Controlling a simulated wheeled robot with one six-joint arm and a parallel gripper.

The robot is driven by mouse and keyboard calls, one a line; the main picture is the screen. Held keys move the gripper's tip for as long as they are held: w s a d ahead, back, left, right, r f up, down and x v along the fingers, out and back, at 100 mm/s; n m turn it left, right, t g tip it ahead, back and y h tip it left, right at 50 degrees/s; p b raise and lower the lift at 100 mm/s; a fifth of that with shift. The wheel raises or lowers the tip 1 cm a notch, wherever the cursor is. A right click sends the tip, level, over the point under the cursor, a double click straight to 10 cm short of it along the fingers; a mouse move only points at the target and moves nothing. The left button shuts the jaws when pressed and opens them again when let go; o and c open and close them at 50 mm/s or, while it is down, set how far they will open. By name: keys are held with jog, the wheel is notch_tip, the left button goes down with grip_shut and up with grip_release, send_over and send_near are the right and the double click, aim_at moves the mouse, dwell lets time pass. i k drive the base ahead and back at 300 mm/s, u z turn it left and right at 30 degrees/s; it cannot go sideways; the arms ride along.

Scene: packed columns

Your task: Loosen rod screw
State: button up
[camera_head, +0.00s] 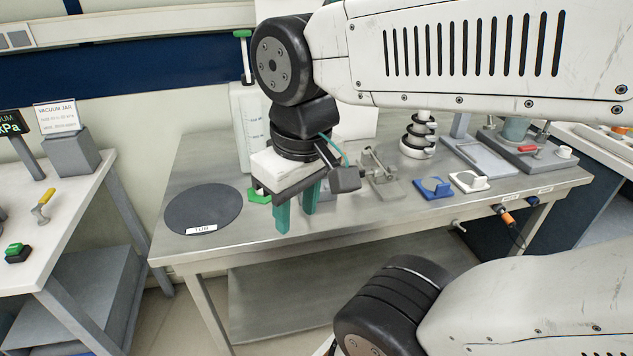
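My gripper (297,213) hangs over the steel table near its front edge, with two teal fingers pointing down. The fingers stand apart and nothing shows between them. Just right of it, a small grey metal fixture (384,180) with an upright rod and a clamp-like part stands on the table. I cannot make out for certain which part is the rod screw. The wrist and its camera block part of the table behind the gripper, and a green piece (258,193) is partly hidden by it.
A dark round mat labelled TUM or similar (203,208) lies left of the gripper. A white jug (250,125) stands behind it. Blue (434,187) and white (469,181) holders, a ring stack (418,140) and a grey tray (480,158) stand right. Another table (75,215) is left.

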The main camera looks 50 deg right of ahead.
aim_at(363, 173)
jog(key=u, duration=1.6)
jog(key=k, duration=0.8)
jog(key=z, duration=2.65)
